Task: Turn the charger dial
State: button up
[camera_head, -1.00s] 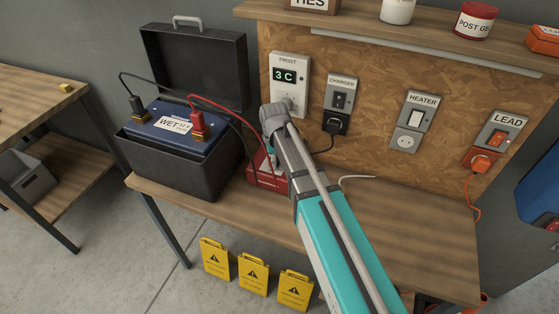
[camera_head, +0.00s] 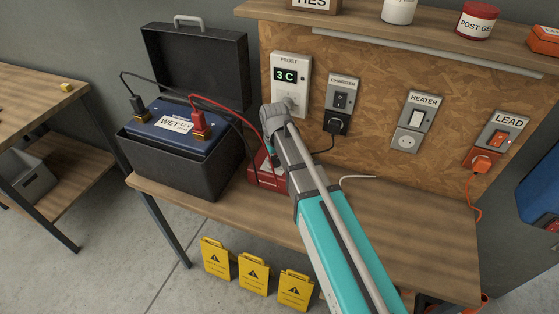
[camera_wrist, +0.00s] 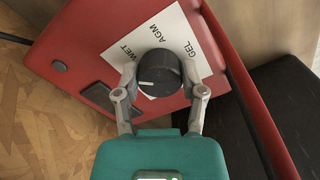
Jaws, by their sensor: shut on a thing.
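The red charger (camera_head: 266,182) stands on the bench, right of the black battery box, mostly hidden behind my arm in the head view. In the wrist view its red face (camera_wrist: 88,42) carries a white label (camera_wrist: 190,32) reading WET, AGM and GEL. The round black dial (camera_wrist: 159,70) sits on the label's edge, with a pale mark at its lower left. My gripper (camera_wrist: 158,80) is shut on the dial, one finger on each side. The battery (camera_head: 180,128) in the box is labelled WET 12 V.
The open black battery box (camera_head: 165,168) is close left of the charger, with a red cable running between them. A FROST display (camera_head: 290,80) reads 3 C on the backboard. The CHARGER switch (camera_head: 341,98) and a plugged-in black plug (camera_head: 337,123) are right of it. Bench right of my arm is mostly clear.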

jog(key=shift+a+m, duration=0.2)
jog(key=shift+m, duration=1.1)
jog(key=o, duration=1.1)
jog(key=shift+o, duration=0.2)
jog(key=shift+d, duration=0.1)
jog(key=shift+r, duration=0.15)
